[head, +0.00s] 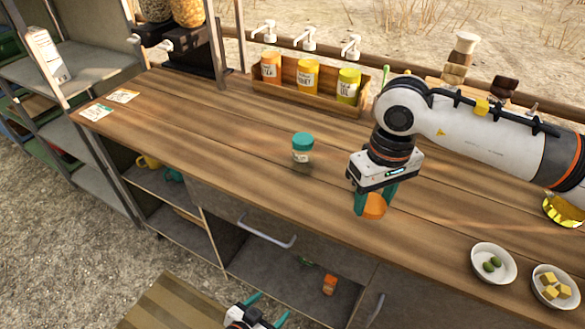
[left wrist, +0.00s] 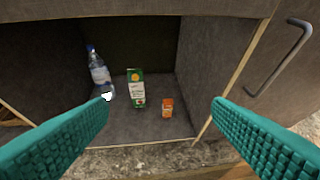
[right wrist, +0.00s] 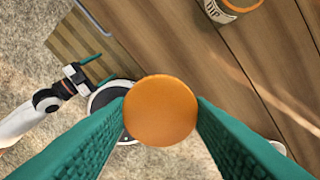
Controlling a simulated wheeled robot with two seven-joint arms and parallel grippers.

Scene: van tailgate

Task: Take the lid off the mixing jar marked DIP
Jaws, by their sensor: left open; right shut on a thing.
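My right gripper (head: 376,203) is shut on a round orange lid (right wrist: 160,110). It holds the lid in the air over the counter's front edge; the lid also shows in the head view (head: 374,206). The jar marked DIP (right wrist: 232,9) is cut off at the top of the right wrist view, apart from the lid. My left gripper (head: 262,308) is open and empty, low before the open cupboard.
In the cupboard are a water bottle (left wrist: 98,68), a carton (left wrist: 136,87) and a small orange container (left wrist: 167,107). Bowls of olives (head: 493,264) and cubes (head: 555,288) stand at the counter's right. A bottle rack (head: 310,97) stands at the back. The left counter is mostly clear.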

